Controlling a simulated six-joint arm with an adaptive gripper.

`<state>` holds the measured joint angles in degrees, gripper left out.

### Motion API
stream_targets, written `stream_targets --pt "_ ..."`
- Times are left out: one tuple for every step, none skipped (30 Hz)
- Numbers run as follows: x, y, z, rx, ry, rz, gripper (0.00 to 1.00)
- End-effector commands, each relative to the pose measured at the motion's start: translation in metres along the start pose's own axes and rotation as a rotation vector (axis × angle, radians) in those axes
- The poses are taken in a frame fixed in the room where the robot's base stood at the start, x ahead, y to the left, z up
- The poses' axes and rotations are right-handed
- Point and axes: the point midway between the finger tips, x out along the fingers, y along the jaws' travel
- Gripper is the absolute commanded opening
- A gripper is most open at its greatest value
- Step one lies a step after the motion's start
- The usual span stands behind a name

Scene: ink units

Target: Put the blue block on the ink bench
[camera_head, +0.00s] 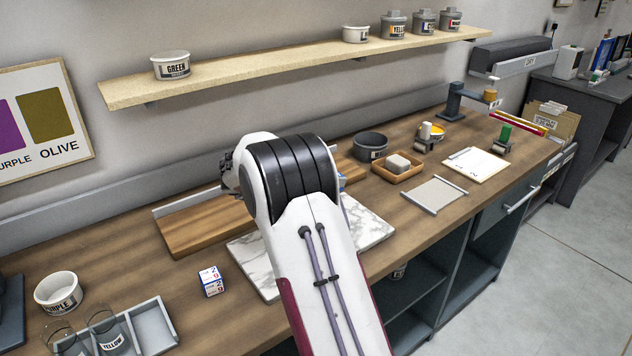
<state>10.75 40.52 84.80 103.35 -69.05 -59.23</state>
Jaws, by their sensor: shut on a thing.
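My white arm with its black-ringed joint fills the middle of the view and hides the bench behind it. A small dark mechanical part (228,172) shows at the joint's left edge and may belong to my gripper. My gripper's fingertips and anything between them are hidden. A small light-blue patch (342,181) peeks out right of the joint; I cannot tell whether it is the blue block. No other blue block is clear in view. The wood-topped bench (107,262) runs along the wall.
A small number-marked box (211,281) and white PURPLE tub (58,292) stand front left. A wooden board (185,232) and marble slab (369,229) lie near my arm. A dark bowl (371,146) and wooden tray (397,174) stand to the right. A shelf (290,66) overhangs the back.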

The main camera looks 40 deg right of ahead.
Motion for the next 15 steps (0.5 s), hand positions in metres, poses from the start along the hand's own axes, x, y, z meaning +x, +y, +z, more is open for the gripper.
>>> stream_targets --pt "0.000 0.000 0.000 0.000 0.000 0.000 0.00" --pt "0.000 0.000 0.000 0.000 0.000 0.000 0.00" --pt "0.000 0.000 0.000 0.000 0.000 0.000 0.00" --pt "0.000 0.000 0.000 0.000 0.000 0.000 0.00" --pt "0.000 0.000 0.000 0.000 0.000 0.000 0.00" --pt "0.000 0.000 0.000 0.000 0.000 0.000 0.00" --pt "0.000 0.000 0.000 0.000 0.000 0.000 0.00" --pt "0.000 0.000 0.000 -0.001 0.000 -0.001 0.00" --pt "0.000 -0.001 0.000 -0.002 0.000 -0.004 0.00" --pt "0.000 -0.002 -0.001 -0.003 0.001 -0.007 0.00" --pt "-0.001 -0.003 -0.001 -0.005 0.001 -0.011 0.00" --pt "-0.001 -0.004 -0.002 -0.008 0.001 -0.019 0.00" --pt "-0.001 -0.006 -0.002 -0.011 0.001 -0.027 0.00" --pt "-0.002 -0.008 -0.003 -0.015 0.001 -0.037 0.00" --pt "-0.003 -0.011 -0.004 -0.021 0.001 -0.051 0.00"
